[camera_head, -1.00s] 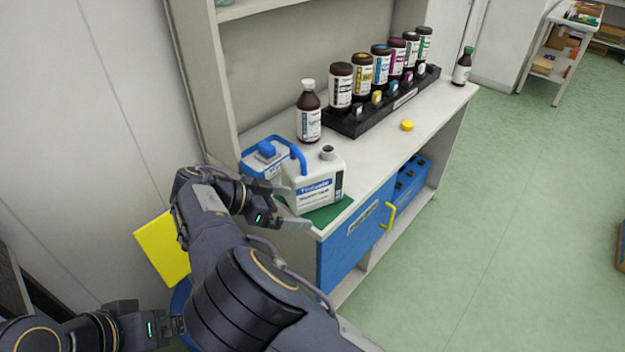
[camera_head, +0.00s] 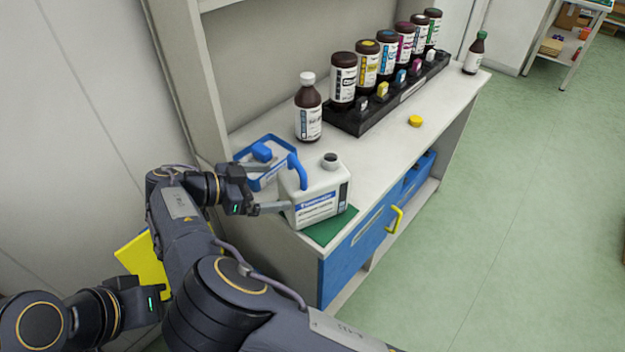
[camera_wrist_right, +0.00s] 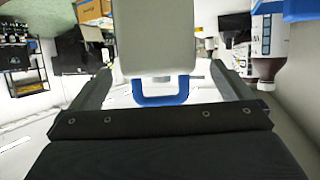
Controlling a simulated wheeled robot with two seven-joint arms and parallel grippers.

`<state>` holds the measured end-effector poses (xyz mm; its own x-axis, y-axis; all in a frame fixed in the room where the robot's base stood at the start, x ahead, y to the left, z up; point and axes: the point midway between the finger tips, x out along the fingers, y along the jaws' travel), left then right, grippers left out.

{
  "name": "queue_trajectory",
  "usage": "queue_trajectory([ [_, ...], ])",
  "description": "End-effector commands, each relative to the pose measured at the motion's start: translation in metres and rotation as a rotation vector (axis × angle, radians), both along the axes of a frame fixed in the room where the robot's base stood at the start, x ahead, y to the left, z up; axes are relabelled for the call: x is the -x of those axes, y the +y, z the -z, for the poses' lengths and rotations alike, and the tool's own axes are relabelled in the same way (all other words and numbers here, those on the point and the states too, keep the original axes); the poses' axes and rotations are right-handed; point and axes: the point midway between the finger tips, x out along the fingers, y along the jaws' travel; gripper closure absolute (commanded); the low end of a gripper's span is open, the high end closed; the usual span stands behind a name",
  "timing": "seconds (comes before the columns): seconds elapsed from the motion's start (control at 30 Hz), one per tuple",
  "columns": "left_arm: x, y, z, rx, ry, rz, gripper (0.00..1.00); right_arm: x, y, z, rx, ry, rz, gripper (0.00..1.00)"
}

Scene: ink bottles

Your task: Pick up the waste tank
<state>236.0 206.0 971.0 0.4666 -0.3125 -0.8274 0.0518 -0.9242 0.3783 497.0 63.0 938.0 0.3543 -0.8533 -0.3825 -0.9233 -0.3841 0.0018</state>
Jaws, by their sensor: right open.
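The waste tank (camera_head: 318,195) is a white jug with a blue handle, a dark-ringed neck and a blue-and-white label. It stands upright on a green mat (camera_head: 328,230) at the counter's near corner. My right gripper (camera_head: 278,188) is open at the tank's left side, with one finger behind it and the other near its front. In the right wrist view, the tank (camera_wrist_right: 157,40) and its blue handle (camera_wrist_right: 160,98) show between the spread fingers. Contact cannot be told. My left gripper (camera_head: 150,303) is at the lower left, its fingers hidden behind my right arm.
A blue-and-white container (camera_head: 252,152) stands just behind the tank. A brown bottle (camera_head: 308,112) and a black rack (camera_head: 390,105) of several ink bottles stand farther along the counter. A yellow cap (camera_head: 415,120) lies near the front edge. A yellow handle (camera_head: 396,219) sticks out from the blue drawer.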

Motion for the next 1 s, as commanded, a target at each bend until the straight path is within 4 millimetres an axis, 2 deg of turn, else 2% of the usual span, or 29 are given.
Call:
queue_trajectory([
  [0.5,0.0,0.0,-0.017,0.0,0.0,0.0,0.0,-0.022,-0.059,0.019,0.0,0.002,0.002,0.0],
  [0.63,0.0,0.0,-0.018,0.0,0.0,0.0,0.0,-0.025,-0.066,0.024,-0.001,0.001,0.001,0.0],
  [0.83,0.0,0.0,-0.018,0.0,0.0,0.0,0.0,-0.026,-0.066,0.024,-0.001,0.0,0.0,0.0],
  [1.0,0.0,0.0,-0.018,0.0,0.0,0.0,0.0,-0.026,-0.066,0.024,-0.001,0.0,0.0,0.21],
])
